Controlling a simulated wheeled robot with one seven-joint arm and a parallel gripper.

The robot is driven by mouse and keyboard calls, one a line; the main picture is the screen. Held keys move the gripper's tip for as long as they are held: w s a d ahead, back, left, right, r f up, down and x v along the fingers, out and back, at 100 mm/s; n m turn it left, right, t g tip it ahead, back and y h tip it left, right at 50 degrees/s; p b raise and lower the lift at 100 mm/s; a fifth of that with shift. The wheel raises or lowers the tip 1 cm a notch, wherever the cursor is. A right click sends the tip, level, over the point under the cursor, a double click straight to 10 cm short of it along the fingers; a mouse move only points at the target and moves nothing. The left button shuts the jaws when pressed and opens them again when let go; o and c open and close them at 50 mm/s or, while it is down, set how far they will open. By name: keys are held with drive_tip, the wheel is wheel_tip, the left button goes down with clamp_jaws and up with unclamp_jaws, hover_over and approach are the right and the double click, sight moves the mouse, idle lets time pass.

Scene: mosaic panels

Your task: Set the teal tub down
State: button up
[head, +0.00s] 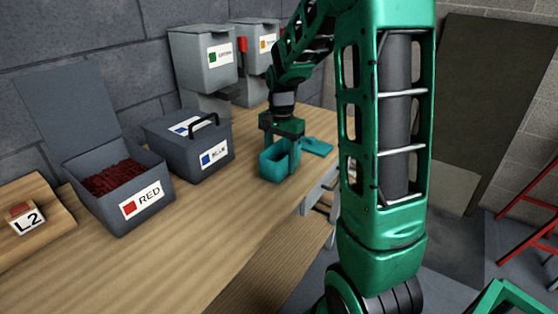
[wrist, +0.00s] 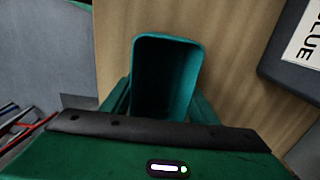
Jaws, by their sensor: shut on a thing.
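The teal tub (head: 273,168) is an open-topped box, upright at the right part of the wooden bench. My gripper (head: 282,153) is above it, fingers pointing down, shut on the tub. In the wrist view the tub (wrist: 168,42) sits between my two fingers (wrist: 160,105), its mouth facing the camera and its inside dark, with no contents visible. The tub's base is at or very close to the bench top; I cannot tell whether it touches.
A flat teal piece (head: 317,147) lies on the bench (head: 200,230), right of the tub. A closed BLUE box (head: 190,150) and an open RED box (head: 120,205) with red bits stand left. Two grey bins (head: 203,70) (head: 252,55) are behind. Bare bench lies in front.

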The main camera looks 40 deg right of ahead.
drive_tip(key=o, duration=1.6)
wheel_tip(320, 180, up, 11)
drive_tip(key=s+a+f+n, duration=0.1)
drive_tip(key=s+f+n, duration=0.1)
drive_tip(key=s, duration=1.2)
drive_tip(key=s+a+f+n, duration=0.2)
drive_tip(key=s+n, duration=0.3)
drive_tip(key=s, duration=0.9)
drive_tip(key=shift+f+n, duration=0.3)
drive_tip(key=shift+f, duration=0.55)
